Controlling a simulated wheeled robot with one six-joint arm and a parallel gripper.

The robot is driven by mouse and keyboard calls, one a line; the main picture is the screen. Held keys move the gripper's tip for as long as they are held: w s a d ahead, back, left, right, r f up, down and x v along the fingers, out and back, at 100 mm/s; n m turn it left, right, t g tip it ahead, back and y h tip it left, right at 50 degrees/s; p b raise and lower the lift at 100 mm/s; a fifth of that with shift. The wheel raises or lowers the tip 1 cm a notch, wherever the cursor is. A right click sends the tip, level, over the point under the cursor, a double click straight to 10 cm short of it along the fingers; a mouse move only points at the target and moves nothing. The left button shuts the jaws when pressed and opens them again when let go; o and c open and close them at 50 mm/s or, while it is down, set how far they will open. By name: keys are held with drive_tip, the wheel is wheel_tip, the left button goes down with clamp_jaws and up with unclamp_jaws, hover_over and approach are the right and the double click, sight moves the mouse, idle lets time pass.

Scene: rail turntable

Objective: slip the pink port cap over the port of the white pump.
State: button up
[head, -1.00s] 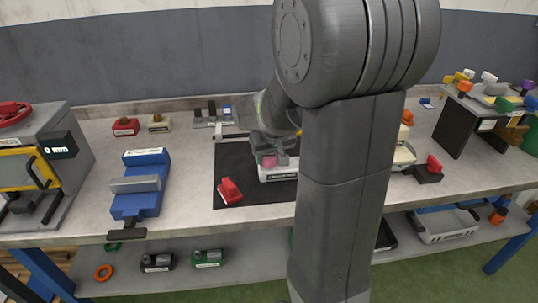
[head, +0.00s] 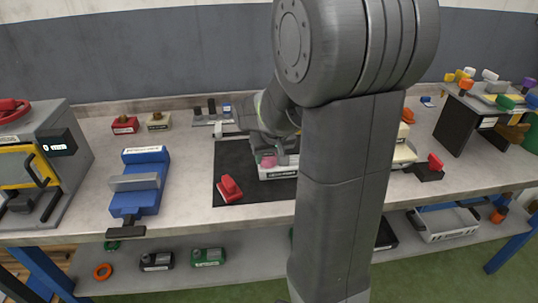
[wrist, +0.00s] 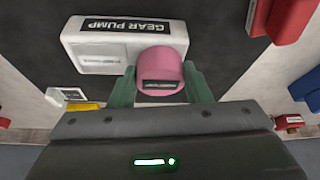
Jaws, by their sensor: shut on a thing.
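The white pump (wrist: 90,42), labelled GEAR PUMP, lies on the dark mat; it also shows in the head view (head: 279,174), partly behind my arm. The pink port cap (wrist: 161,68) is between the two green fingers of my gripper (wrist: 161,82), which is shut on it. The cap is at the edge of the pump and overlaps it in the wrist view. The cap also shows in the head view (head: 267,161), low beside the pump's top. The port is hidden, and I cannot tell whether the cap is around it.
A red block-shaped part (head: 230,189) lies on the black mat (head: 228,160) left of the pump. A blue vise-like fixture (head: 140,182) stands further left. A grey machine with a yellow frame (head: 30,150) is at the far left. My arm hides part of the bench.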

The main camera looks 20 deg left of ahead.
drive_tip(key=shift+f, duration=0.1)
drive_tip(key=o, duration=1)
drive_tip(key=v, duration=1.4)
drive_tip(key=shift+p, duration=0.3)
drive_tip(key=shift+f, duration=0.1)
drive_tip(key=x, duration=1.3)
drive_tip(key=shift+w+a+f+b, duration=0.15)
drive_tip(key=shift+w+f+b, duration=0.05)
drive_tip(key=shift+f+b, duration=0.15)
drive_tip(key=shift+r, duration=0.2)
drive_tip(key=shift+f, duration=0.15)
